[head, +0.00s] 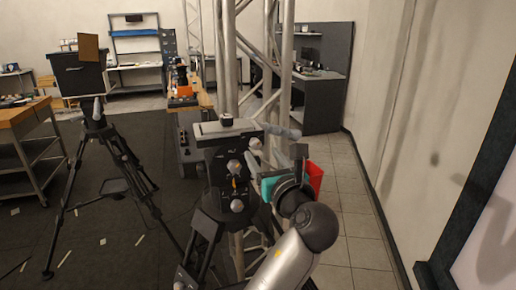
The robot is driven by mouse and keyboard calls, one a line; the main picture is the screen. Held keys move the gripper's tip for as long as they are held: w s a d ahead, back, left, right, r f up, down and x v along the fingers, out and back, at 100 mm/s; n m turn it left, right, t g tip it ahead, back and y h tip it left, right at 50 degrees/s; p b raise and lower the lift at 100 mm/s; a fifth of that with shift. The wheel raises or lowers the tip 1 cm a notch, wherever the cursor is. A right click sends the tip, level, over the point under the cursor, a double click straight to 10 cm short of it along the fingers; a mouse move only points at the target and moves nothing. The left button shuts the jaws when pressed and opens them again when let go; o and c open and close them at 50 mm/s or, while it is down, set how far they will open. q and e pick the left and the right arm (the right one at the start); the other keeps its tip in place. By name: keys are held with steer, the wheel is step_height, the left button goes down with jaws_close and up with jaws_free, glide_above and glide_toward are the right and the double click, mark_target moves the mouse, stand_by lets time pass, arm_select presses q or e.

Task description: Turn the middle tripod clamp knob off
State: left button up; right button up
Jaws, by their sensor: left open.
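A black tripod head (226,150) with a pale flat top plate stands at the centre of the head view. Several light grey knobs show on its near side: an upper one (235,167), one below it (237,205), and another near the top right (255,143). I cannot tell for sure which is the middle clamp knob, or how far any is turned. My left gripper (292,178), with a teal and a red finger, is open just right of the knobs. No knob is visible between its fingers. My right gripper is not in view.
A metal truss (230,60) rises behind the tripod. A second tripod (97,122) with spread legs stands to the left, near a wooden-topped cart (22,110). A wall (430,110) bounds the right. A strip of tiled floor (350,215) is clear beside it.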

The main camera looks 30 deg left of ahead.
mark_target(256, 146)
arm_select(q)
steer(key=x, duration=0.5)
jaws_close()
stand_by(0.5)
